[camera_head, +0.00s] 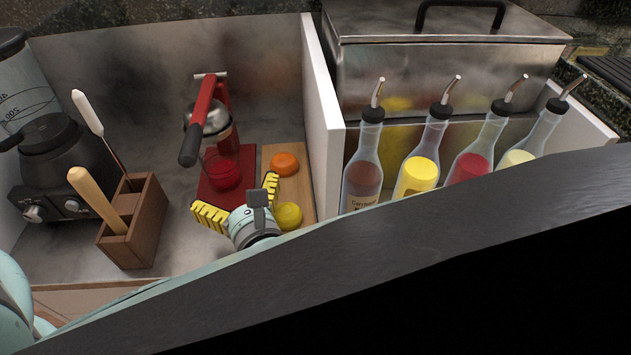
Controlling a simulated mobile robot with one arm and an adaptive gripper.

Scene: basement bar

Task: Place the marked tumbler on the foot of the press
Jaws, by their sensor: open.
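The red citrus press (205,105) stands at the back of the counter, with its handle lever towards me. Its flat red foot (208,196) lies under it. A see-through, red-looking tumbler (221,168) appears to stand upright on the foot, below the press's metal cup. I cannot make out a mark on it. My gripper (233,192) is open, its yellow ribbed fingers spread wide in front of the press. Nothing shows between them, and the tumbler is just beyond them. My gripper hides part of the front edge of the foot.
Right of the press, a wooden board (299,187) holds an orange (284,164) and a yellow fruit (288,216). A white divider (322,115) separates several pourer bottles (418,170). A wooden holder (137,221) with tools and a blender (60,155) stand left. My dark body blocks the lower right.

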